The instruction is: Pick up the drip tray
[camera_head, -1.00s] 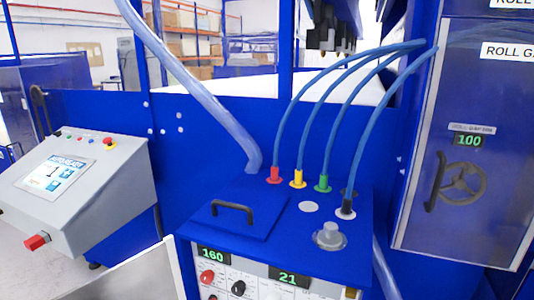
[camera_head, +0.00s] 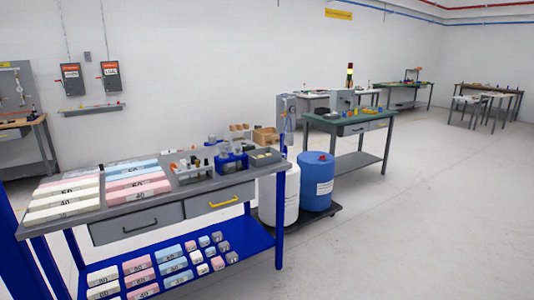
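I cannot make out a drip tray for certain in the head camera view. A grey workbench (camera_head: 120,222) with blue legs stands at the left front. Foam blocks (camera_head: 62,198) in white, pink and blue lie on its left part. Small tools and a grey bin (camera_head: 264,157) stand on its right part. A blue drum (camera_head: 316,184) and a white drum (camera_head: 278,196) stand on a dark low base (camera_head: 322,218) to its right. My gripper is not in view.
More foam blocks lie on the workbench's blue lower shelf (camera_head: 262,240). A green-topped bench (camera_head: 350,121) stands behind the drums. More tables (camera_head: 405,95) stand far back. The grey floor (camera_head: 430,220) at the right is clear.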

